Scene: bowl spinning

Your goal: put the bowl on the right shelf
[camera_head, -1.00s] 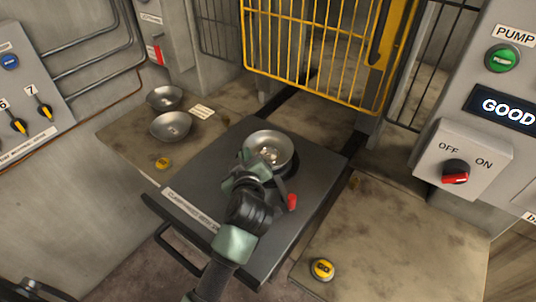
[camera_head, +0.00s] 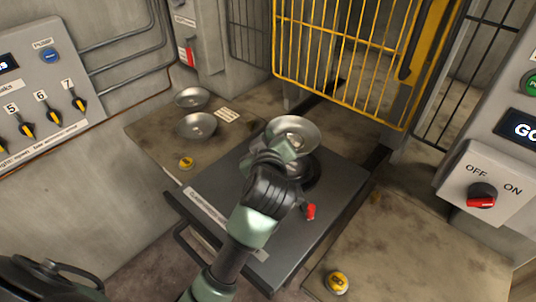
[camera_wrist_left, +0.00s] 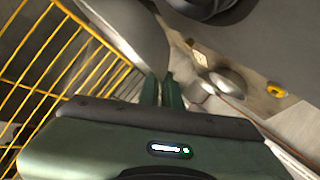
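A shiny metal bowl (camera_head: 293,130) is in the air, tilted, above the dark round holder (camera_head: 304,172) on the grey machine table. My left gripper (camera_head: 283,147) is at the bowl's near edge and looks shut on its rim. In the left wrist view, the gripper fingers (camera_wrist_left: 161,90) meet the edge of the bowl (camera_wrist_left: 133,28). The right shelf (camera_head: 430,240) is a worn brown surface right of the table, with a clear top. My right gripper is not in view.
Two metal bowls (camera_head: 197,125) (camera_head: 192,98) stand on the left shelf (camera_head: 150,133) beside a label and a yellow button (camera_head: 186,162). A red-knobbed lever (camera_head: 310,211) is on the table. A yellow button (camera_head: 336,282) is on the right shelf's near corner. A yellow gate (camera_head: 345,60) stands behind.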

